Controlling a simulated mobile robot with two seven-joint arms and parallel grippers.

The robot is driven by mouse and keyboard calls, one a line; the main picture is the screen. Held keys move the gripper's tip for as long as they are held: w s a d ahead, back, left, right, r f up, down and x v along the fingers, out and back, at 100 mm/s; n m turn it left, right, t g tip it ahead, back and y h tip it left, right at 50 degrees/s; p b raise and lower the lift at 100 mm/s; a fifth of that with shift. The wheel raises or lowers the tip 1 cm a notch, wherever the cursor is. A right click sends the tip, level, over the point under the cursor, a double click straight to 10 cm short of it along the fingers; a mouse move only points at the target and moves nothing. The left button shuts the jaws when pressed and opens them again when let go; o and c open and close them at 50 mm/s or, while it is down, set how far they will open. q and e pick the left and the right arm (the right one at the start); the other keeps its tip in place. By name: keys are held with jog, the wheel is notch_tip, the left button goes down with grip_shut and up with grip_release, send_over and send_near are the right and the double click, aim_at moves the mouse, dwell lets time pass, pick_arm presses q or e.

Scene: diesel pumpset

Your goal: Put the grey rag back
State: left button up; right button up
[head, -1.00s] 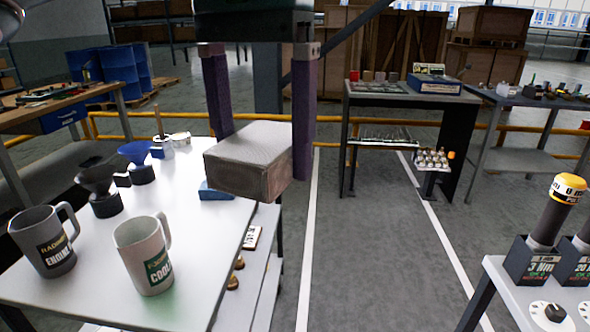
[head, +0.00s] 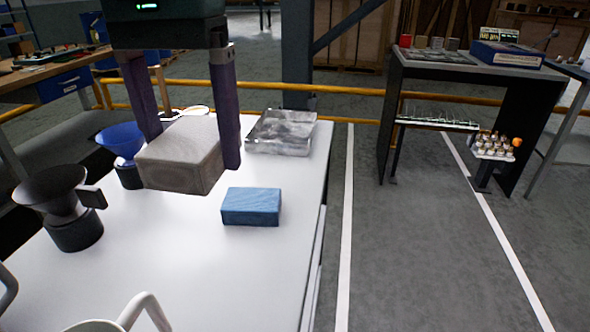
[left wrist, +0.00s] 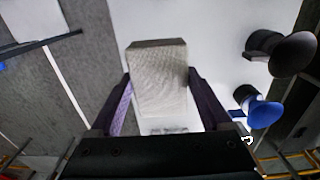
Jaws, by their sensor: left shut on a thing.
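The grey rag (head: 180,154) is a folded, block-shaped grey cloth. My left gripper (head: 193,152) is shut on it, one finger on each side, and holds it over the white table (head: 190,270). In the left wrist view the rag (left wrist: 158,80) sits between the two purple fingers (left wrist: 160,90). A blue folded rag (head: 251,206) lies on the table to the right of and nearer than the held rag. A clear, shallow tray (head: 281,132) stands behind it near the table's right edge. My right gripper is not in view.
A black funnel (head: 70,208) and a blue funnel (head: 121,150) stand on the table's left side. A mug handle (head: 143,309) shows at the bottom edge. The table's front middle is clear. A grey workbench (head: 440,66) stands across the aisle.

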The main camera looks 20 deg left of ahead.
pick_arm(q)
jog(key=b, duration=0.2)
send_over(223, 280)
notch_tip(223, 280, down, 13)
notch_tip(223, 280, down, 4)
jog(key=shift+f+b, duration=0.1)
jog(key=shift+b, duration=0.65)
jog(key=shift+f, duration=0.2)
jog(key=shift+f, duration=0.1)
jog(key=o, duration=1)
notch_tip(223, 280, up, 12)
jog(key=p, duration=0.2)
jog(key=shift+p, duration=0.4)
